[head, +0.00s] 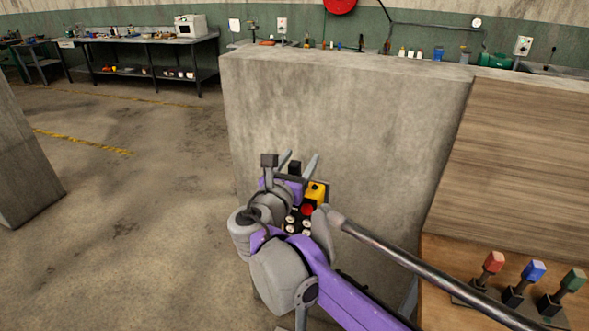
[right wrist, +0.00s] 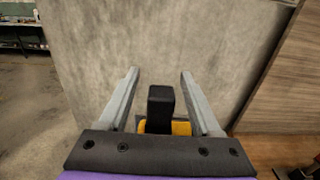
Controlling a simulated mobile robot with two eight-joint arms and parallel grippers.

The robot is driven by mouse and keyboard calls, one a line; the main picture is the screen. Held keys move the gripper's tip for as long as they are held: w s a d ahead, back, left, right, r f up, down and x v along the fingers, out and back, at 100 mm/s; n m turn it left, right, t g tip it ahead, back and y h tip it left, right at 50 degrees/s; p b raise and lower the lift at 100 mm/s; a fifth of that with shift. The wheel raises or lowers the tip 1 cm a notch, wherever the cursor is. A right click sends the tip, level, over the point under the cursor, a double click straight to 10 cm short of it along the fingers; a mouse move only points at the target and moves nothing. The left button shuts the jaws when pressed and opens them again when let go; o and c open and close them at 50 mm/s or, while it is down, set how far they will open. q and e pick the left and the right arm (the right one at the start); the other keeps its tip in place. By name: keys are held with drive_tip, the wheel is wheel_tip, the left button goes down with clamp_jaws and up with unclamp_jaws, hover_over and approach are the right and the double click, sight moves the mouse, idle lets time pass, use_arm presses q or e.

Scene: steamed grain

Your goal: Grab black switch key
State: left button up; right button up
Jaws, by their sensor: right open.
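The black switch key (head: 294,168) stands at the concrete block's front, partly hidden by my right gripper (head: 301,156). In the right wrist view the black key (right wrist: 160,108) shows as an upright dark block between the two grey fingers, with a visible gap on each side. A yellow part (right wrist: 181,128) shows behind and below it. My right gripper is open and its fingers reach past the key on both sides without visibly touching it. The key's lower end is hidden by the gripper's body. My left gripper is in neither view.
A control box with a yellow part (head: 316,191), a red button (head: 307,210) and pale buttons sits beside the gripper. A metal rod (head: 420,265) crosses to the lower right. Red, blue and green levers (head: 533,270) stand on the wooden desk. A concrete block (head: 340,110) rises behind.

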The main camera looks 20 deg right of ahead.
clamp_jaws()
drive_tip(key=shift+r, duration=0.1)
idle(0.3)
